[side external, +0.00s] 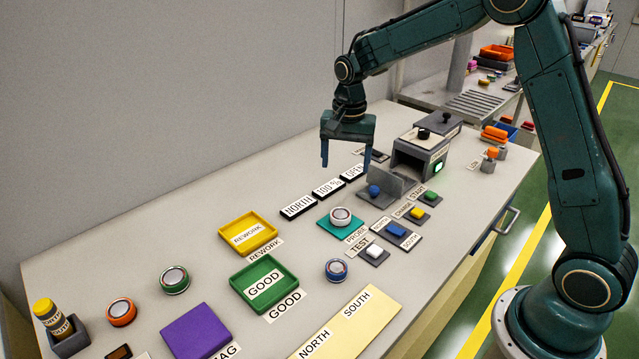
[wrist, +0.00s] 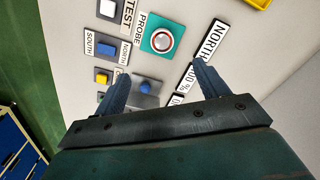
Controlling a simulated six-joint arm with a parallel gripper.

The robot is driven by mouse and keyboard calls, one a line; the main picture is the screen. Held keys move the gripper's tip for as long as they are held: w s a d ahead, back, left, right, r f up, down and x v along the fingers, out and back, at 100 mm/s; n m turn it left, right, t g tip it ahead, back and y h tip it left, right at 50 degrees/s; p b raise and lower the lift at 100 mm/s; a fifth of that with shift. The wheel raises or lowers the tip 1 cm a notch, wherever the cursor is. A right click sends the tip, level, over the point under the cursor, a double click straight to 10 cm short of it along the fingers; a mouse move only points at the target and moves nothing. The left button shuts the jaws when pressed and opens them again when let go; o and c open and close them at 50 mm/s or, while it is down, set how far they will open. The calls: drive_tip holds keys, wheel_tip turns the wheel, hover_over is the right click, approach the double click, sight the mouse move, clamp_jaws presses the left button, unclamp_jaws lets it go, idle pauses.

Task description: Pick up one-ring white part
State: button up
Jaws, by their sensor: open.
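A round white part (side external: 340,216) with a reddish ring sits on the teal PROBE pad (side external: 325,224). The part also shows in the wrist view (wrist: 162,40), ahead of the fingertips. Other round parts stand on the table: an orange-red one (side external: 121,312), a green-banded one (side external: 174,280) and a blue-banded one (side external: 336,269). Their ring counts are too small to tell. My gripper (side external: 345,162) is open and empty, pointing down above the back of the table, behind the PROBE pad. In the wrist view its two fingers (wrist: 160,72) are spread with nothing between them.
A grey fixture with a blue knob (side external: 374,190) and a grey box (side external: 421,150) stand near my gripper. Label blocks (side external: 298,206) and buttons (side external: 372,252) flank the pad. Yellow REWORK (side external: 275,232) and green GOOD (side external: 240,284) trays lie left.

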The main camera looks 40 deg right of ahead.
drive_tip(key=shift+w+f, duration=0.6)
drive_tip(key=shift+f, duration=0.45)
hover_over(340, 214)
drive_tip(key=shift+m, duration=0.3)
drive_tip(key=shift+f, duration=4.3)
drive_tip(key=shift+d+f, duration=0.1)
drive_tip(key=shift+f, duration=2.5)
drive_tip(key=c, duration=1.4)
drive_tip(key=shift+r, duration=0.2)
